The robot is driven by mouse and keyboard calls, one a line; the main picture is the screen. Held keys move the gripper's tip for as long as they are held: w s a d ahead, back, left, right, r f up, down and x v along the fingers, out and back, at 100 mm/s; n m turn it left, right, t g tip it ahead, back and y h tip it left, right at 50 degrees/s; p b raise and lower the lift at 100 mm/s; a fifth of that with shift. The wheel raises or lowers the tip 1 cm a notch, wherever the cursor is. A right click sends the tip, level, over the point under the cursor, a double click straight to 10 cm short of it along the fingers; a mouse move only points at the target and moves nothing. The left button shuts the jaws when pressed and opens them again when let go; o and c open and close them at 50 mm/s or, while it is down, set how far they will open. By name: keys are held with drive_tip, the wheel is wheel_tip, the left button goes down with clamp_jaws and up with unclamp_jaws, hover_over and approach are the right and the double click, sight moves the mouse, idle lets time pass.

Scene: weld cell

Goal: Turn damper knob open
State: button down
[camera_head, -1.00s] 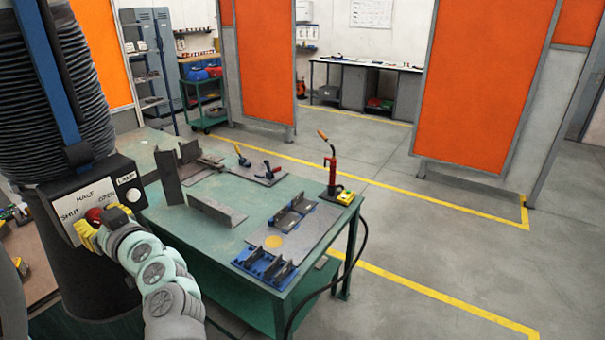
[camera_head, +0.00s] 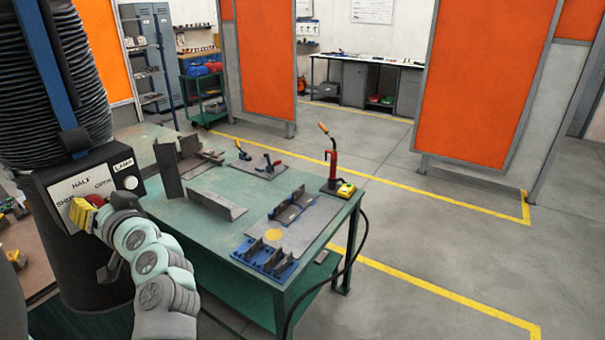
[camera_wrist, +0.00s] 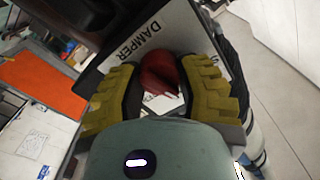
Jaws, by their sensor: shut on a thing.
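The damper control box (camera_head: 112,160) is a dark box with a pale face at the left of the head view. Its face reads SHUT, HALF and OPEN, with a white round lamp (camera_head: 130,183) beside a LAMP label. The red damper knob (camera_wrist: 158,73) sits between my yellow fingers in the wrist view, below the DAMPER lettering. My gripper (camera_wrist: 160,88) is shut on the knob, one finger on each side. In the head view my gripper (camera_head: 83,213) covers much of the knob and the lower face, so the knob's pointer position cannot be told.
A green welding table (camera_head: 185,205) with metal angles, blue fixtures and a red-handled tool (camera_head: 332,165) stands to the right of the box. A black hose hangs at its front corner. Orange screens (camera_head: 480,80) stand behind. The floor at the right is clear.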

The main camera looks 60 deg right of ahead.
drive_tip(key=m, duration=0.6)
drive_tip(key=shift+d+f+m, duration=0.1)
drive_tip(key=shift+m, duration=0.2)
drive_tip(key=m, duration=0.5)
drive_tip(key=shift+m, duration=0.3)
drive_tip(key=shift+c, duration=2.4)
unclamp_jaws()
drive_tip(key=s, duration=1.2)
drive_tip(key=shift+d, duration=0.15)
